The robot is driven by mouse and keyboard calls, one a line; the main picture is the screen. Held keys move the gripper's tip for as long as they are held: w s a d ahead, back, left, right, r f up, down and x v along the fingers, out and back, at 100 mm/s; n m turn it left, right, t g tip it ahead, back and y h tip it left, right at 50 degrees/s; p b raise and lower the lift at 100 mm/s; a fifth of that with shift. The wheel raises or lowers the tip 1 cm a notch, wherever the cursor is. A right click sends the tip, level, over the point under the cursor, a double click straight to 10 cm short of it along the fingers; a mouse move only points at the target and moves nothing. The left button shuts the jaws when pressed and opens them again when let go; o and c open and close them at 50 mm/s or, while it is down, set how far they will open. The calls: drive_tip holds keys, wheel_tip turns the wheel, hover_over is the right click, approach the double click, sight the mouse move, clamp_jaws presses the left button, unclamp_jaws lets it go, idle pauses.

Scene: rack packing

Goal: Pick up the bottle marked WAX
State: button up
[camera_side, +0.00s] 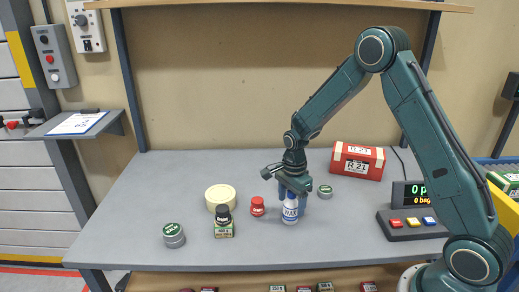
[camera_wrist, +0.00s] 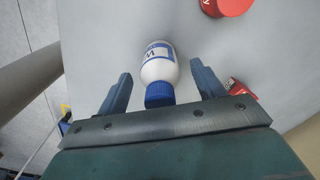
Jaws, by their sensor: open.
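The bottle marked WAX (camera_side: 290,211) is white with a blue label and stands upright on the grey table in the side view. Its top is partly hidden by my gripper (camera_side: 294,196). In the wrist view the bottle (camera_wrist: 159,66) shows its blue cap between the two fingers of my gripper (camera_wrist: 162,85). The fingers are open, one on each side, with a gap between each finger and the bottle.
A red-capped item (camera_side: 257,206) stands just left of the bottle. A small grey-green tin (camera_side: 325,192) is close on the right. A dark bottle (camera_side: 223,214), a cream round tub (camera_side: 220,196) and another tin (camera_side: 173,235) stand further left. A red box (camera_side: 357,160) is behind right.

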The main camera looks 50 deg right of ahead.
drive_tip(key=shift+c, duration=0.2)
drive_tip(key=c, duration=1.1)
drive_tip(key=shift+r, duration=0.1)
wheel_tip(320, 180, up, 20)
drive_tip(key=shift+f, duration=0.1)
idle(0.5)
